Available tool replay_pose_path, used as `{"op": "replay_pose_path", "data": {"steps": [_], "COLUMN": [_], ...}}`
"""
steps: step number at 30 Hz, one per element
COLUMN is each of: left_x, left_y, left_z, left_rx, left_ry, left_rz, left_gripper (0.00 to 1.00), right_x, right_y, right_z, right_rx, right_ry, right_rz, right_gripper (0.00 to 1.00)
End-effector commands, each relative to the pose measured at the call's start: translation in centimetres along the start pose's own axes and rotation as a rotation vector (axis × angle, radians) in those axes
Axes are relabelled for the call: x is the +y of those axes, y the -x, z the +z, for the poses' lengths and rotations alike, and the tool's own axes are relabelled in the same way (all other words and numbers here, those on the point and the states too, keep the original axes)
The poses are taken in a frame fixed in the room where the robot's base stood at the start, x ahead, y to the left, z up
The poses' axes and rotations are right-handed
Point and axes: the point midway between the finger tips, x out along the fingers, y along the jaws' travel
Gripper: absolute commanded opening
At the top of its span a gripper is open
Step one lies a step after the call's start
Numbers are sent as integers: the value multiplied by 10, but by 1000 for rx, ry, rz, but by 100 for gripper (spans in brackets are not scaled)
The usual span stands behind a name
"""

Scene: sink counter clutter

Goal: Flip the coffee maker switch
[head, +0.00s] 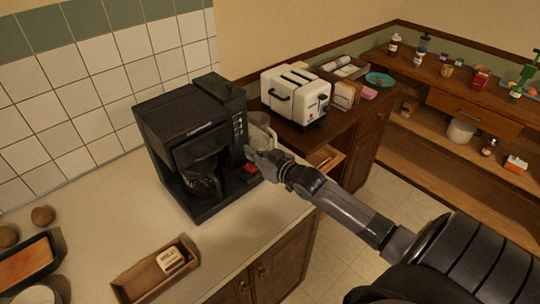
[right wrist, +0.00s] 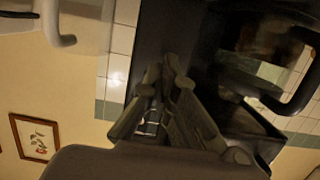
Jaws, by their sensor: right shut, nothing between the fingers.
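The black coffee maker (head: 168,128) stands on the counter against the tiled wall, with a glass carafe (head: 200,182) in its bay. Small buttons (head: 239,126) run down its right front. A small red part (head: 251,168) shows low by its right side, next to my gripper; I cannot tell whether it is the switch. My right gripper (head: 250,154) is shut and empty, its tips close to the machine's right side; contact is unclear. In the right wrist view the shut fingers (right wrist: 170,62) point at the machine's black surface (right wrist: 165,25). My left gripper is not in view.
A pale jug-like container (head: 262,128) stands just behind my right gripper. A white toaster (head: 294,94) sits further back. A wooden box (head: 142,285) lies at the counter's front, and a loaf pan (head: 25,264) is at the left. The counter between them is clear.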

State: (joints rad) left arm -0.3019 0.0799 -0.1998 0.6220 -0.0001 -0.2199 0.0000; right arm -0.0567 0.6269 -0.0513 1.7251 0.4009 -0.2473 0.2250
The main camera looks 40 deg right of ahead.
Motion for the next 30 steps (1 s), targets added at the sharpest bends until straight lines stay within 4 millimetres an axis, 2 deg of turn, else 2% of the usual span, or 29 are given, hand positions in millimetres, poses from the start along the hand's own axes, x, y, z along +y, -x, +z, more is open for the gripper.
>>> {"op": "replay_pose_path", "data": {"steps": [1,6,12,18,30], "left_x": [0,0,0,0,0], "left_y": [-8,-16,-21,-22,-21], "left_z": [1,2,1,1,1], "left_rx": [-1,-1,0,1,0], "left_ry": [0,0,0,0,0], "left_rz": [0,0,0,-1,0], "left_gripper": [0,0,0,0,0], "right_x": [-1,-1,-1,-1,-1], "right_y": [12,47,72,81,81], "right_z": [8,2,-4,-6,-7], "right_rx": [-9,-7,-7,-6,-6], "right_ry": [2,1,1,-1,0], "right_rz": [-2,-1,-1,-1,-1], "right_gripper": [0,0,0,0,0]}}
